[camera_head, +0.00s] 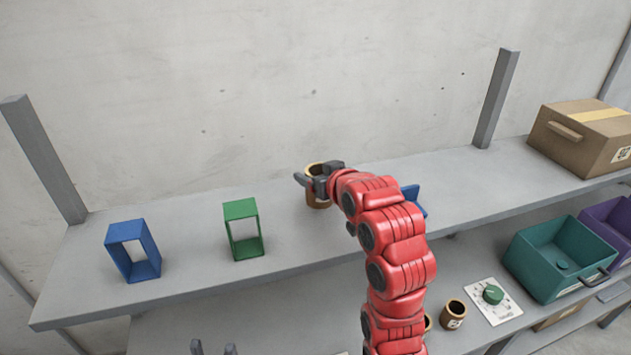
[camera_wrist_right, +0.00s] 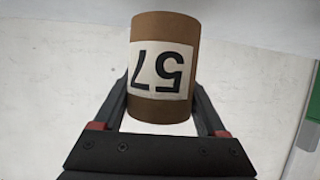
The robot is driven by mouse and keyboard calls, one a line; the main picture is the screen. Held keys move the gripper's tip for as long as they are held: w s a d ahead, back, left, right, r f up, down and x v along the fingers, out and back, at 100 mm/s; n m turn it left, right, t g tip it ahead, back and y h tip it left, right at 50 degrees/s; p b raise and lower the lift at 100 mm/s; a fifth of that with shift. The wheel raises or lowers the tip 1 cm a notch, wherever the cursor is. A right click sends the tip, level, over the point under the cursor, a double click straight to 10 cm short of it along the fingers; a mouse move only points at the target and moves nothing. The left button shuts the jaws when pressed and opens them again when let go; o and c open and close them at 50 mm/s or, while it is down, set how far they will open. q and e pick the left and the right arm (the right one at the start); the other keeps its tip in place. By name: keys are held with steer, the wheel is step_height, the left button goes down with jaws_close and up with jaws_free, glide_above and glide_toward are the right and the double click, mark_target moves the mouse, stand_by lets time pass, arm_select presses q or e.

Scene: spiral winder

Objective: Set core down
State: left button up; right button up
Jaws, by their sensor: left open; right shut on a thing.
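A brown cardboard core (camera_head: 318,199) is held upright at the upper shelf, right of the green frame. My right gripper (camera_head: 318,180) is shut on it from the side. In the right wrist view the core (camera_wrist_right: 163,31) sits between the two fingers, with a white label reading 57 upside down. I cannot tell whether its base touches the shelf (camera_head: 190,215). My left gripper (camera_head: 213,349) shows only as two dark fingertips at the bottom edge, apart and empty.
A blue frame (camera_head: 134,277) and a green frame (camera_head: 247,252) stand left on the shelf. Another blue piece (camera_head: 415,196) is partly behind my right arm. A cardboard box (camera_head: 580,137) is far right.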

step_height(320, 180, down, 3)
steer(key=shift+s+r+p, duration=0.1)
steer(key=shift+r+p, duration=0.05)
steer(key=shift+p, duration=0.7)
steer(key=shift+f, duration=0.3)
steer(key=shift+f, duration=0.1)
steer(key=shift+f+b, duration=0.2)
steer(key=shift+b, duration=0.1)
steer(key=o, duration=1.3)
steer(key=shift+r, duration=0.15)
